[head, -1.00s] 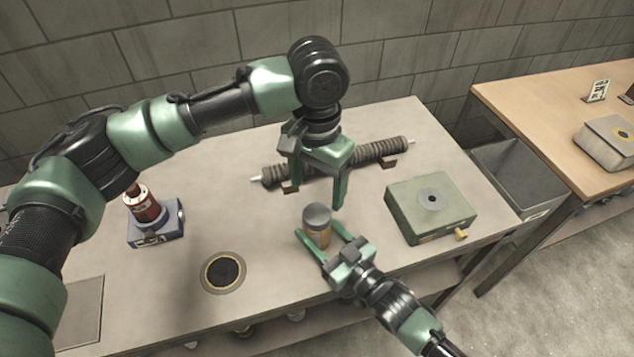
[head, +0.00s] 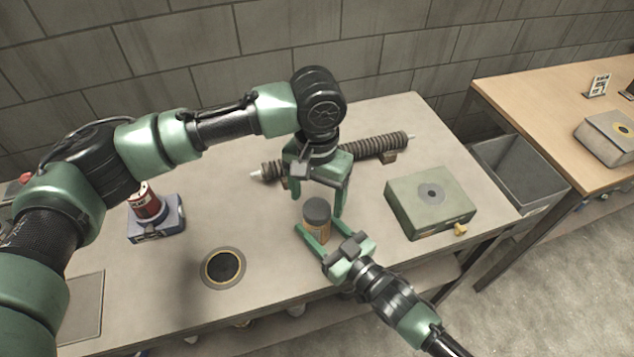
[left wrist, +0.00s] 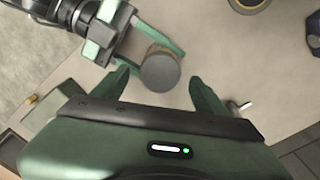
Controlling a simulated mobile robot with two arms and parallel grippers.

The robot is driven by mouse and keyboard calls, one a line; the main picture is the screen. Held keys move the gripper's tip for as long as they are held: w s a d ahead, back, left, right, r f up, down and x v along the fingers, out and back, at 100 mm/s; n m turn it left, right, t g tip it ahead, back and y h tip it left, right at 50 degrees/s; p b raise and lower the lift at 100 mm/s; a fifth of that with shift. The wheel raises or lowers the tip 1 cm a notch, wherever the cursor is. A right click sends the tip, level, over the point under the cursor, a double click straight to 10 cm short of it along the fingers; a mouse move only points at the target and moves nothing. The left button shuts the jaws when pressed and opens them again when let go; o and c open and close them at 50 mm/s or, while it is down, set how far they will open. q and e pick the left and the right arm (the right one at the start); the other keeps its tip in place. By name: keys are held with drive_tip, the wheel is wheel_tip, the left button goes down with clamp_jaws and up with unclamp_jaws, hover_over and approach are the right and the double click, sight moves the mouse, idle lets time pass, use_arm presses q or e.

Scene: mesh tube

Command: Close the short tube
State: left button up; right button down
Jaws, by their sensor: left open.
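The short tube (head: 319,232) is a small brown cylinder with a dark grey round cap (head: 317,210) on its top end. It stands upright near the table's front edge; whether the cap is fully seated cannot be told. My right gripper (head: 318,229) comes from the front right, its fingers shut on the tube's body. My left gripper (head: 318,203) points down over the cap, open, one finger on either side. In the left wrist view the cap (left wrist: 160,71) lies between the left fingertips (left wrist: 160,80), with gaps at both sides.
A ribbed long tube (head: 365,152) rests on supports behind. A green box (head: 430,198) stands right, a red can on a blue base (head: 150,218) left. A ringed dark hole (head: 223,267) lies front left. A grey bin (head: 515,175) stands beyond the table's right edge.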

sight(317, 224)
use_arm(q)
drive_tip(key=shift+f, duration=1.4)
drive_tip(key=shift+c, duration=0.3)
drive_tip(key=c, duration=1.4)
drive_tip(key=m, duration=0.4)
drive_tip(key=shift+m, duration=0.3)
drive_tip(key=m, duration=0.3)
drive_tip(key=shift+m, duration=0.3)
drive_tip(key=o, duration=1.6)
